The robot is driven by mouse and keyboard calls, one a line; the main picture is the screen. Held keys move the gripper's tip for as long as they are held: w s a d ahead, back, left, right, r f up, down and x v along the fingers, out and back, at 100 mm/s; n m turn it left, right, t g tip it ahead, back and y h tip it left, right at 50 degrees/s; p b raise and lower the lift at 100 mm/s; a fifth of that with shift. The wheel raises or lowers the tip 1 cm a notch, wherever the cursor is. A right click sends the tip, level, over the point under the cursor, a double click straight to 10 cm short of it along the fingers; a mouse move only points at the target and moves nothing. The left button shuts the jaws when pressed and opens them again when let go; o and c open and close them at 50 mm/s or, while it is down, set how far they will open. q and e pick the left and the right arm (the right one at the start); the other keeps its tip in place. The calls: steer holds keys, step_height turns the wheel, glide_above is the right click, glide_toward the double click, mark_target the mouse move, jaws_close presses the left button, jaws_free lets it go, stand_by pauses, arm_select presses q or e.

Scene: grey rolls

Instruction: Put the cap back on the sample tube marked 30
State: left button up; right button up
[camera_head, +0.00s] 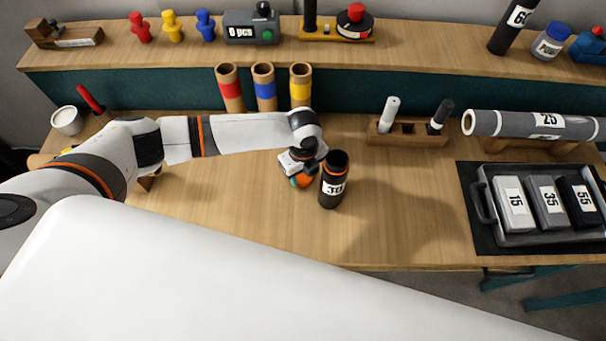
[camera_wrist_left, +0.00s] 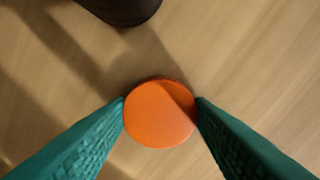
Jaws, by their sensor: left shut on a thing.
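The sample tube marked 30 (camera_head: 333,188) stands upright on the table, dark with an orange band near its open-looking top. Part of a dark round thing, probably this tube, shows at the top of the left wrist view (camera_wrist_left: 122,8). The orange cap (camera_head: 304,181) is just left of the tube. In the left wrist view the round orange cap (camera_wrist_left: 160,113) sits between both green fingertips. My left gripper (camera_head: 299,175) is shut on the cap, close to the table. Whether the cap touches the table is unclear. My right gripper is not in view.
Tubes with red, blue and yellow bands (camera_head: 263,87) stand behind. A wooden marker holder (camera_head: 408,134) is to the right, with a grey roll (camera_head: 530,124) beyond it. A tray of numbered blocks (camera_head: 490,210) lies at right. The front middle table is clear.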

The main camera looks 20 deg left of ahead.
mark_target(303, 176)
arm_select(q)
steer(key=shift+c, duration=0.4)
step_height(303, 176, up, 10)
steer(key=b, duration=0.1)
